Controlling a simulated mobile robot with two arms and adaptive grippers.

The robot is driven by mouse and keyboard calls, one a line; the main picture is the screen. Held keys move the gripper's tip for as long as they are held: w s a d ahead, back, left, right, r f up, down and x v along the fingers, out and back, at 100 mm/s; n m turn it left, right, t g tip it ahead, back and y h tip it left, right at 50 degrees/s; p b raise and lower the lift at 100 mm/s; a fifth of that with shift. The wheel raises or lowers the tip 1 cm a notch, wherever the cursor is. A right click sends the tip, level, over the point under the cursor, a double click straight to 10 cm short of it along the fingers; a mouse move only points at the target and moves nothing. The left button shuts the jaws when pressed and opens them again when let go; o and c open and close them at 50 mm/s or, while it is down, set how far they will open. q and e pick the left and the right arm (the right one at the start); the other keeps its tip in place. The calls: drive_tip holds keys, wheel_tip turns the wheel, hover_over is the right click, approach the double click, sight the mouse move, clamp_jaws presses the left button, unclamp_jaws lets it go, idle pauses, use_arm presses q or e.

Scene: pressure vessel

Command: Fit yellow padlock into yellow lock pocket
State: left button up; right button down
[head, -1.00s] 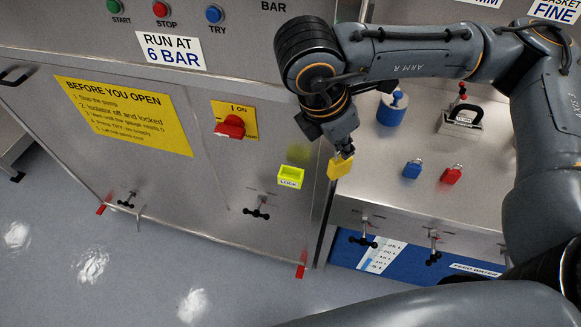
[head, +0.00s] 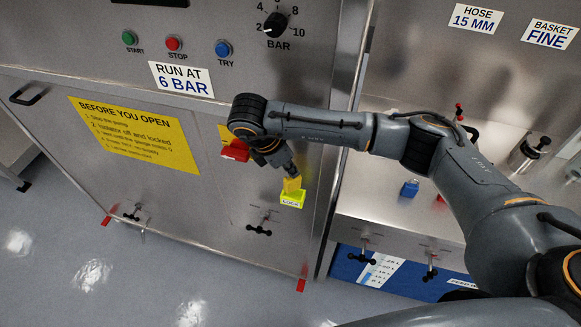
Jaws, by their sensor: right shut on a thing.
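The yellow padlock (head: 291,184) is in my right gripper (head: 288,174), which is shut on it. The padlock is directly above the yellow lock pocket (head: 292,199), a small bright box labelled LOCK on the front of the steel cabinet. In the picture the padlock's lower end overlaps the pocket's top edge. I cannot tell whether it is inside the opening or just above it. My right arm reaches in from the right and hides part of the cabinet front. My left gripper is not in view.
The red isolator handle (head: 235,150) is close left of the gripper. A blue padlock (head: 409,189) stands on the steel bench to the right; a red padlock (head: 440,198) is partly hidden by my arm. A black-handled valve (head: 259,229) sits below the pocket.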

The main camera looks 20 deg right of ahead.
sight(292, 179)
drive_tip(key=shift+f+p, duration=0.4)
drive_tip(key=shift+f, duration=0.4)
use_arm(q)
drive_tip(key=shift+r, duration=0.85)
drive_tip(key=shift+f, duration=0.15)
use_arm(e)
drive_tip(key=shift+f, duration=0.1)
drive_tip(key=shift+f+b, duration=0.25)
drive_tip(key=shift+b, duration=0.2)
drive_tip(key=c, duration=1.5)
unclamp_jaws()
drive_tip(key=shift+r, duration=0.1)
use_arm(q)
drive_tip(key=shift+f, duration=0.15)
